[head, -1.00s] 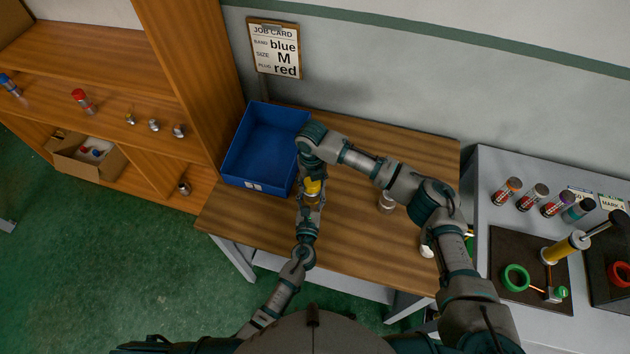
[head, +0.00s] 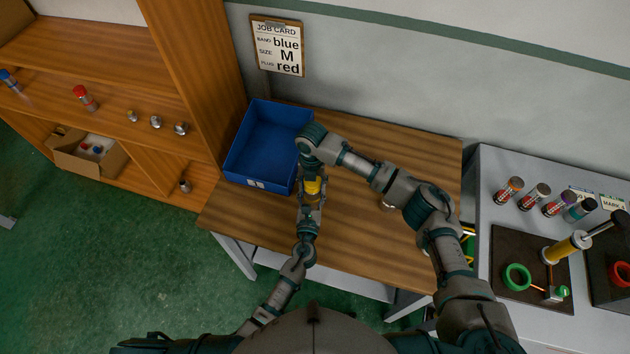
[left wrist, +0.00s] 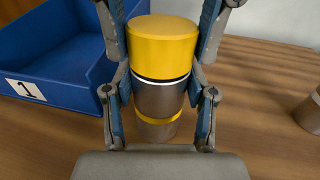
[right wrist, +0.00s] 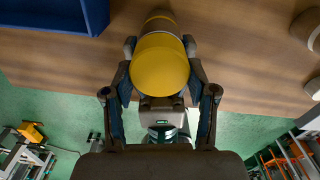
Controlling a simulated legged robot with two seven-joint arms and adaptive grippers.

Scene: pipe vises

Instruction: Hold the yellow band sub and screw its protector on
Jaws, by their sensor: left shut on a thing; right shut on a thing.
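The yellow band sub (left wrist: 158,103) is a grey metal cylinder with a yellow ring low on its body. Its yellow protector (left wrist: 162,45) sits in line on its end, with a thin white and dark ring at the joint; I cannot tell how tight it is. My left gripper (left wrist: 160,92) is shut on the sub's body, above the table. My right gripper (right wrist: 160,48) is shut around the protector, facing the left gripper. In the head view the protector (head: 313,187) shows between both grippers, the sub mostly hidden.
A blue bin (head: 268,145) stands just left of the grippers on the wooden table (head: 360,245). A metal cylinder (head: 387,204) stands to the right, partly behind my right arm. A grey bench (head: 482,215) with several banded cylinders and tools is further right.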

